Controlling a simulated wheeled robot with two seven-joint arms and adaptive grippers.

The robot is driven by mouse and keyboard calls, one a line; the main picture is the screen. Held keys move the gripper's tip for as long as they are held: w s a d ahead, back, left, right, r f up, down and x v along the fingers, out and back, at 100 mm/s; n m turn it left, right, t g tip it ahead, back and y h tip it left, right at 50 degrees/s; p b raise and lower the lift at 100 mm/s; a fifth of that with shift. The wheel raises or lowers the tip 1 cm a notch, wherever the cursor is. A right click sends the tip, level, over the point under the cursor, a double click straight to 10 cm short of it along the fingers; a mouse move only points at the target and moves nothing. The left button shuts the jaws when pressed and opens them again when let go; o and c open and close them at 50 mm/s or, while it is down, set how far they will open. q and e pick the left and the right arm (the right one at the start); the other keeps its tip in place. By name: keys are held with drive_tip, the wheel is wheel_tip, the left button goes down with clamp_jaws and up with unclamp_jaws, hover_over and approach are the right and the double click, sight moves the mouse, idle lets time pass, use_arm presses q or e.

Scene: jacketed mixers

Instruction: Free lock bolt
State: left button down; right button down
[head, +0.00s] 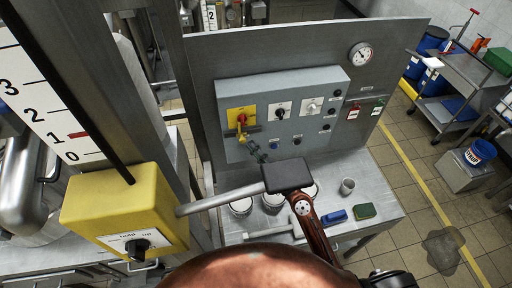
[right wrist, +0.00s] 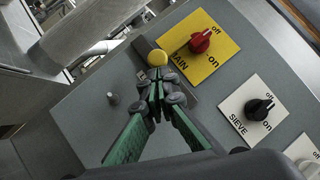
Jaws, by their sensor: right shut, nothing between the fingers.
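What looks like the lock bolt shows as a yellow ball knob (right wrist: 158,58) at the edge of the yellow MAIN plate (right wrist: 209,60). In the head view the knob (head: 242,118) sits just below the red main switch. A dark bar (right wrist: 142,46) lies beside the knob; the bolt's shank is hidden. The red MAIN switch knob (right wrist: 200,41) is to the knob's right. My right gripper (right wrist: 157,84) is shut and empty, its green fingers meeting just below the knob; I cannot tell if they touch it. In the head view the right gripper (head: 252,147) is small and dark before the panel.
The grey control panel (head: 330,88) carries other switches, including the SIEVE switch (right wrist: 259,108). A yellow box (head: 118,205) on the column stands close at left. White tubs, a cup (head: 347,186), a blue block (head: 334,217) and a green sponge (head: 364,211) sit on the steel table.

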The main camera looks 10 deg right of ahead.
drive_tip(key=a+p, duration=0.1)
drive_tip(key=a, duration=0.3)
drive_tip(key=shift+a, duration=0.25)
drive_tip(key=shift+d, duration=0.15)
drive_tip(key=w+d+b+v, duration=0.1)
drive_tip(key=b+v, duration=0.7)
drive_tip(key=v, duration=0.4)
drive_tip(key=shift+d+f, duration=0.55)
drive_tip(key=shift+d, duration=0.05)
drive_tip(key=shift+s, duration=0.15)
